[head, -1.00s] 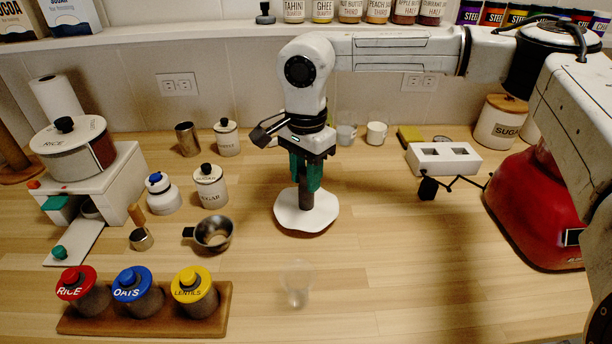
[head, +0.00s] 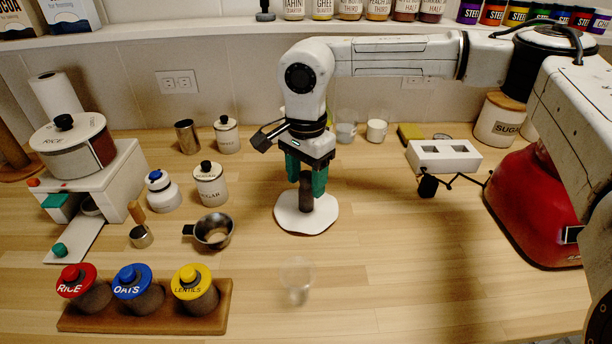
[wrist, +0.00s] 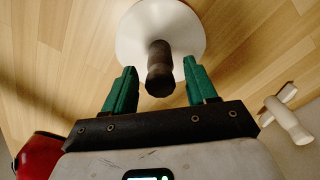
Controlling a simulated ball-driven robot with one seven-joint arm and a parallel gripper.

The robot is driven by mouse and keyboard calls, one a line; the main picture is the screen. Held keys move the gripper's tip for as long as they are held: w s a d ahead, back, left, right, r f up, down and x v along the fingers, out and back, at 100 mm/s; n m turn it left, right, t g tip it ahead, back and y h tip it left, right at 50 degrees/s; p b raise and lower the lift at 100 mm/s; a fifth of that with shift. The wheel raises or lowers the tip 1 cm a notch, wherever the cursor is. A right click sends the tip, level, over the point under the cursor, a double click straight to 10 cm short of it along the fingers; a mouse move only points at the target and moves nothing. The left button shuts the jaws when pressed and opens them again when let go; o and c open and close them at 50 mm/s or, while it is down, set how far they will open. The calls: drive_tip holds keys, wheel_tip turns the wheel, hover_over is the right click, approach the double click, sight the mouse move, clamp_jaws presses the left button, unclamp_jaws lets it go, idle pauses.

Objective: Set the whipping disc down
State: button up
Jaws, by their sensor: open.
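The whipping disc (head: 289,218) is a white round plate with a dark upright handle (head: 306,192). It lies flat on the wooden counter in the middle of the head view. In the wrist view the white plate (wrist: 176,22) and the dark handle (wrist: 160,72) show ahead of my gripper. My gripper (head: 306,190) has green fingers and is above the disc, pointing down. In the wrist view its fingers (wrist: 160,85) are open, one on each side of the handle, with a gap on both sides.
A metal measuring cup (head: 214,232) and a sugar jar (head: 210,184) stand left of the disc. A clear glass (head: 297,280) stands in front. A white block with square holes (head: 444,157) is to the right. The counter at front right is clear.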

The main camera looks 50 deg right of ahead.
wheel_tip(320, 180, up, 12)
drive_tip(key=shift+r, duration=0.15)
idle(0.3)
